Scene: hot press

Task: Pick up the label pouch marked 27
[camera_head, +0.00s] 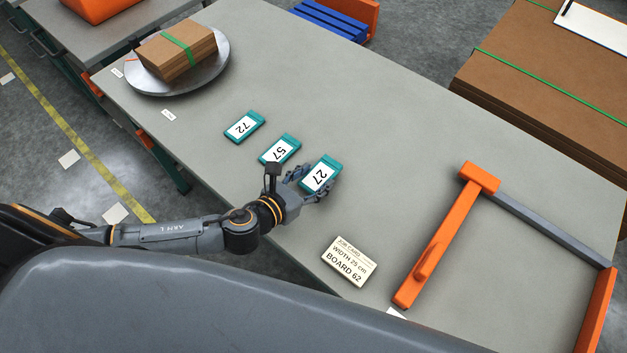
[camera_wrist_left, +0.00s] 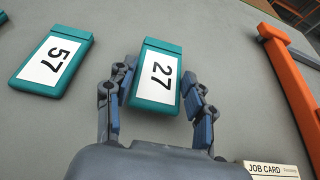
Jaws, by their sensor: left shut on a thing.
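The label pouch marked 27 (camera_head: 320,175) is teal with a white face and lies on the grey table, the nearest of three pouches in a row. In the left wrist view this pouch (camera_wrist_left: 156,78) sits between the two fingers. My left gripper (camera_head: 312,182) is shut on it, one finger at each side; it also shows in the left wrist view (camera_wrist_left: 158,100). The pouch marked 57 (camera_head: 279,150) lies beside it, apart from the gripper, and the pouch marked 72 (camera_head: 244,127) lies farther off. I cannot tell whether the held pouch is clear of the table. My right gripper is not in view.
A job card (camera_head: 348,262) lies near the front edge of the table (camera_head: 400,130). An orange and grey frame (camera_head: 440,240) stands at the right. A round plate (camera_head: 215,80) with strapped brown boards (camera_head: 180,52) is at the far left. The table's middle back is clear.

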